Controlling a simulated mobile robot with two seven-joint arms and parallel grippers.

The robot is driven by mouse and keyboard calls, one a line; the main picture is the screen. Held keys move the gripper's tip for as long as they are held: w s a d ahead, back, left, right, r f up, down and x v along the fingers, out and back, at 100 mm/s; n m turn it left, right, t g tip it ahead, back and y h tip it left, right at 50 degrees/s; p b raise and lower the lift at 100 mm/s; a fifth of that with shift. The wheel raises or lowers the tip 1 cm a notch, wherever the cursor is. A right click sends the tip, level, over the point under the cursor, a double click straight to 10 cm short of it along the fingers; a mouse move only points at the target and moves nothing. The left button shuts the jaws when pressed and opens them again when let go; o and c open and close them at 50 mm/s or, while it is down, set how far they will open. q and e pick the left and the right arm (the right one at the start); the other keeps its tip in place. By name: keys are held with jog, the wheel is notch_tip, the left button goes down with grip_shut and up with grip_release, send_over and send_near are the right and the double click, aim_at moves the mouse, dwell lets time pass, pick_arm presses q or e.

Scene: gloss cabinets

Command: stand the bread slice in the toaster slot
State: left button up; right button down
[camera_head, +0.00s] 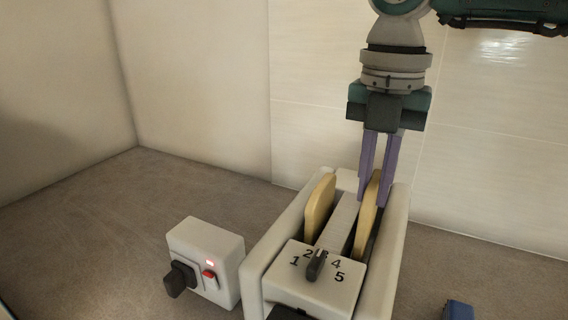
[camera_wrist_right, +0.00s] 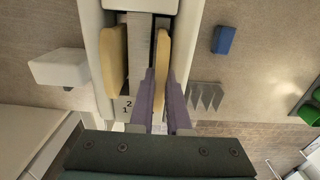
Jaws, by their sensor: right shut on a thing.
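The white toaster (camera_head: 278,285) stands on the counter, with a numbered dial on its front end and two long slots. One bread slice (camera_head: 318,208) stands upright in the left slot with no gripper on it. A second bread slice (camera_head: 367,220) stands upright at the right slot, its lower edge hidden by the toaster. My right gripper (camera_head: 376,188) points down from above and is shut on this second slice. The wrist view shows this slice (camera_wrist_right: 162,45) between the two purple fingers, and the other slice (camera_wrist_right: 114,60) beside them. My left gripper is not in view.
A white box (camera_head: 205,258) with a dark knob and a red-lit switch stands left of the toaster. A blue block (camera_head: 458,311) lies to the right. The wrist view also shows a grey ribbed rack (camera_wrist_right: 205,97) and green items (camera_wrist_right: 310,106). A tiled wall (camera_head: 500,130) rises behind.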

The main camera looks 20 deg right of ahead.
jog(key=c, duration=0.8)
grip_release()
notch_tip(320, 180, up, 10)
jog(key=shift+b, duration=0.95)
notch_tip(320, 180, up, 8)
jog(key=p, duration=0.6)
jog(key=shift+p, duration=0.4)
jog(key=shift+f, duration=0.1)
